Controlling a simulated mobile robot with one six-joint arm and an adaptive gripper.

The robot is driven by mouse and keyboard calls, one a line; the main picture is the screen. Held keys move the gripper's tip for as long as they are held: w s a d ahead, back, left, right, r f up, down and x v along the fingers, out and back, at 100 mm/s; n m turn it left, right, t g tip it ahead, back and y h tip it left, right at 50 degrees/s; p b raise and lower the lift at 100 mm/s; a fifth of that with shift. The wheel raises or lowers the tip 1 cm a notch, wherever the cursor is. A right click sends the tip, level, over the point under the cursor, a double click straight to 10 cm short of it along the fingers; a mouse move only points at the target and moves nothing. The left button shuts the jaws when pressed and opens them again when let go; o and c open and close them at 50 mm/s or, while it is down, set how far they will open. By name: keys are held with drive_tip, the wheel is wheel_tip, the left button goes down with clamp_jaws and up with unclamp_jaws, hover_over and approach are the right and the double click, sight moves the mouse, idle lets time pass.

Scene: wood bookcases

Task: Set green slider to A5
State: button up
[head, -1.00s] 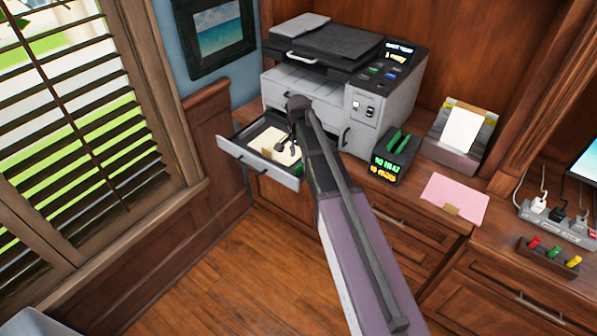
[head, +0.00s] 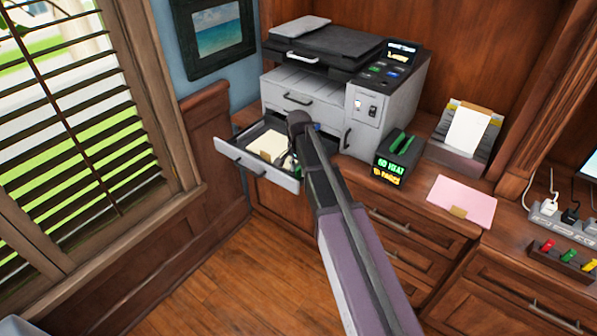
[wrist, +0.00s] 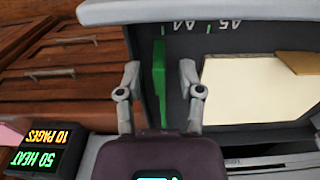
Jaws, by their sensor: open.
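The green slider (wrist: 159,80) is an upright green plate inside the open paper drawer (head: 258,172) of the printer. In the wrist view it stands between the two fingers of my open gripper (wrist: 160,78), nearer the left finger, with visible gaps on both sides. The drawer wall carries upside-down marks that read like A4 (wrist: 180,27) and A5 (wrist: 228,25). The slider is just left of the A4 label, in line with a small tick, and away from A5. In the head view my arm partly hides the slider and gripper.
Cream paper (wrist: 258,88) lies in the drawer, right of the slider in the wrist view. The printer (head: 340,85) stands above the drawer. A black display box (head: 398,160) reading 50 HEAT and 10 PAGES stands to the right. A pink sheet (head: 462,200) lies on the counter.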

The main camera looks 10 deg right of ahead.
clamp_jaws()
drive_tip(key=shift+w+a, duration=1.6)
unclamp_jaws()
drive_tip(key=shift+s+d, duration=0.15)
